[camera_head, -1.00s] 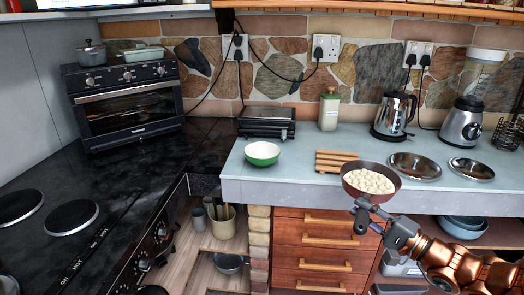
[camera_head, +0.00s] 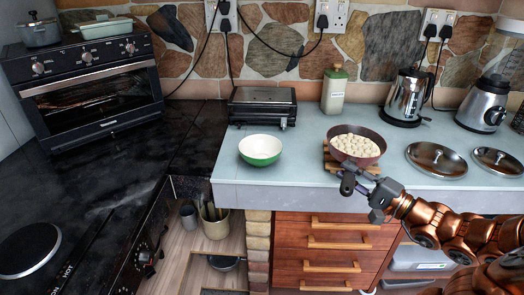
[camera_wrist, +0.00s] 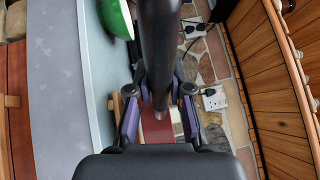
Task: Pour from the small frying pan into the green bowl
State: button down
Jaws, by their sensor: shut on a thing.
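The small frying pan (camera_head: 362,155) is dark red and filled with several small pale round pieces. It is level, over the wooden trivet near the counter's front edge; I cannot tell if it touches the trivet. My gripper (camera_head: 352,180) is shut on the pan's handle, which runs up the middle of the wrist view (camera_wrist: 158,50) between my fingers (camera_wrist: 157,105). The green bowl (camera_head: 245,151) has a white inside that looks empty. It stands upright on the counter, left of the pan and apart from it. Part of it shows at the top of the wrist view (camera_wrist: 116,18).
The wooden trivet (camera_head: 331,163) lies under the pan. Two metal lids (camera_head: 436,159) lie to the right. A kettle (camera_head: 405,97), a blender (camera_head: 484,105), a bottle (camera_head: 334,90) and a black grill (camera_head: 262,104) stand behind. The pale counter (camera_head: 300,165) is clear between bowl and pan.

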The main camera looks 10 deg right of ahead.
aim_at(259, 150)
jog(key=k, duration=1)
